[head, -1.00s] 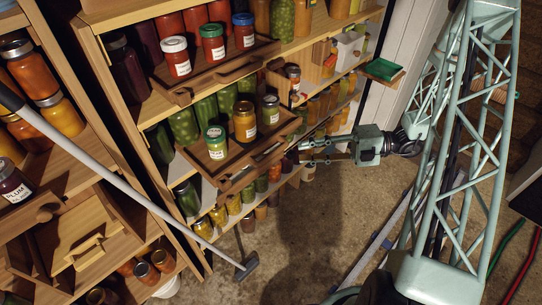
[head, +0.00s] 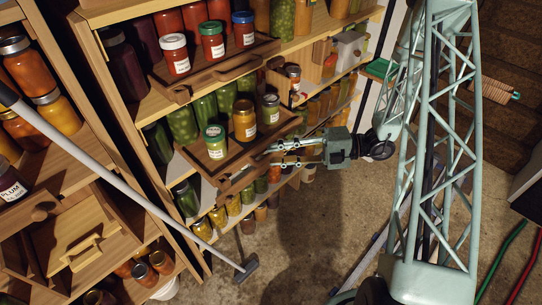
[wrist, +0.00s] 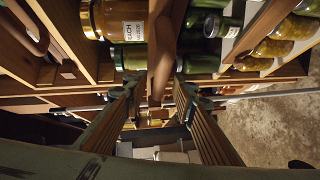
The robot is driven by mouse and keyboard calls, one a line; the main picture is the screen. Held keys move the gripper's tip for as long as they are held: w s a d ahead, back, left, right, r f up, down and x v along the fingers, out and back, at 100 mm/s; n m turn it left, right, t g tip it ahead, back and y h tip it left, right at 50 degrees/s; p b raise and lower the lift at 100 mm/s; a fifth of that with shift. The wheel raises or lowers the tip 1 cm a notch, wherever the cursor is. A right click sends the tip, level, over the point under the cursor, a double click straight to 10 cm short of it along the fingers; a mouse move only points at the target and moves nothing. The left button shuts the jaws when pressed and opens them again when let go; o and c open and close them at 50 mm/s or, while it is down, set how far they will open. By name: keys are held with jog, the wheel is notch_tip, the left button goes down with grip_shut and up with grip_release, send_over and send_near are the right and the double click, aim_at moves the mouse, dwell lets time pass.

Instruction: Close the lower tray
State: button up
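The lower tray (head: 240,150) is a wooden tray pulled out from the middle shelf. On it stand a green-lidded jar (head: 216,142), an amber jar (head: 244,122) and a grey-lidded jar (head: 270,110). My gripper (head: 268,156) points left at the tray's front, its fingertips over or beside the front edge and handle, which they partly hide. In the wrist view, my gripper's (wrist: 158,85) two fingers are apart, with a wooden bar (wrist: 162,45) of the tray between and just beyond the tips. I cannot tell whether they touch it.
An upper tray (head: 215,78) with three jars also sticks out above. A long white pole (head: 120,180) leans across the left shelves, its foot on the floor. A drawer (head: 85,240) is at lower left. Jars fill the shelves. The floor (head: 300,230) in front is mostly clear.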

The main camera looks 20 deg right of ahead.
jog(key=shift+x, duration=1.05)
jog(key=shift+c, duration=0.5)
grip_shut()
